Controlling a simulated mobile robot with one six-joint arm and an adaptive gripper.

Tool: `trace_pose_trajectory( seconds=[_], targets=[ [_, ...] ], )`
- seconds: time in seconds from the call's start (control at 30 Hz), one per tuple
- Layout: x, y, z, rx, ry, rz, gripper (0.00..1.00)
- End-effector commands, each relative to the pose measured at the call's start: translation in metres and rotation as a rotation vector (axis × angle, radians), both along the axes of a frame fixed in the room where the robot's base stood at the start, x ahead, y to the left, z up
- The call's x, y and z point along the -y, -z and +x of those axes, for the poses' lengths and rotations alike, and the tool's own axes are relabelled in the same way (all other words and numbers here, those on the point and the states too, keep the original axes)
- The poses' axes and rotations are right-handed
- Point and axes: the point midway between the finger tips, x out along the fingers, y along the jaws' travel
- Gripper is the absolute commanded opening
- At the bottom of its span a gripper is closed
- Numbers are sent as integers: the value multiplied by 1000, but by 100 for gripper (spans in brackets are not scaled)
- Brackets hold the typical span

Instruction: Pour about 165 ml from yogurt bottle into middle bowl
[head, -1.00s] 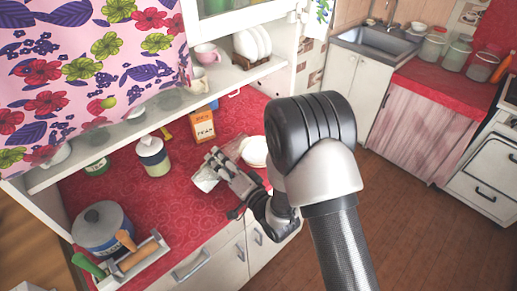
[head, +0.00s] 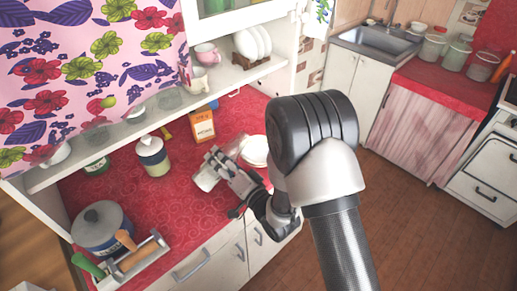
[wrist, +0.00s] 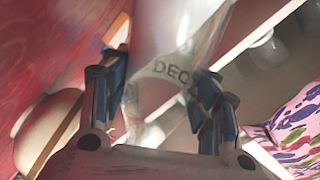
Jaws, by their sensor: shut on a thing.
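My gripper (head: 217,165) is shut on the pale, partly see-through yogurt bottle (head: 206,178) above the red counter. In the wrist view the bottle (wrist: 175,40) stands between the two blue-padded fingers (wrist: 160,110), with dark letters "DEC" showing on it. The wrist picture is strongly rolled against the counter and shelf, so the bottle looks tilted. Its mouth and any liquid flow cannot be made out. White round dishes, apparently bowls (head: 256,148), sit right of the gripper, partly hidden by my arm. Which is the middle bowl cannot be told. A pale rounded dish (wrist: 45,125) shows left in the wrist view.
An orange carton (head: 203,125) and a white-lidded jar (head: 153,156) stand behind the gripper. A pot (head: 102,228) and a utensil caddy (head: 140,262) are at the front left. A shelf (head: 135,125) overhangs the back. Red counter between pot and gripper is clear.

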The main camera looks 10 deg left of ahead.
Motion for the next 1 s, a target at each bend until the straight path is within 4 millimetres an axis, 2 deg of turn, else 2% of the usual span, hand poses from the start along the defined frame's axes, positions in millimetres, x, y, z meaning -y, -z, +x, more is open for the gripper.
trace_pose_trajectory(
  seconds=[0.17, 0.4, 1.0],
  targets=[
    [4, -8, 5, 104, 2, -81, 8],
    [14, -20, 16, 335, 3, -284, 8],
    [11, -24, 14, 749, 2, -659, 8]
  ],
)
